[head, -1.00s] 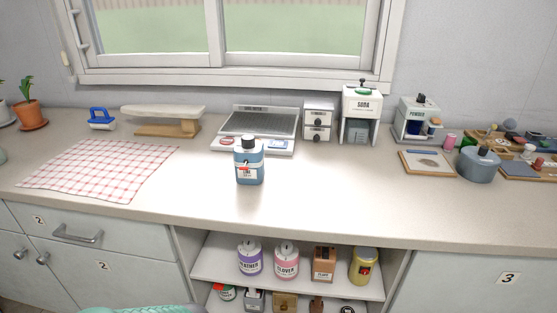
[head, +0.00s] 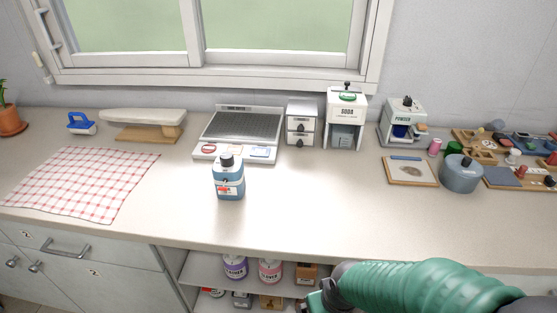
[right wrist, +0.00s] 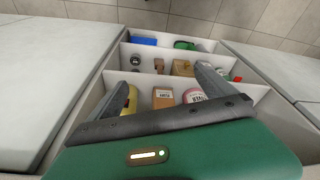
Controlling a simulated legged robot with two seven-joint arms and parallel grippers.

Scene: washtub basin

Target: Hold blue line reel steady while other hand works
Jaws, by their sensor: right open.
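I cannot pick out a blue line reel for certain. A small blue-handled object (head: 81,122) stands at the back left of the counter, too small to identify. A blue item (right wrist: 144,41) lies deep in the open shelf in the right wrist view. My right gripper (right wrist: 157,75) is open and empty, pointing into this shelf. Between and near its fingers are a yellow container (right wrist: 131,100), a brown box (right wrist: 164,98) and a pink container (right wrist: 193,95). In the head view my right arm reaches down in front of the counter. My left gripper is not in view.
A blue bottle (head: 229,182) stands upright mid-counter, before a grey scale-like device (head: 242,132). A checked cloth (head: 80,183) lies left. A soda dispenser (head: 346,118), powder dispenser (head: 402,122) and grey pot (head: 461,174) stand right. The counter front is clear; shelf walls flank my right gripper.

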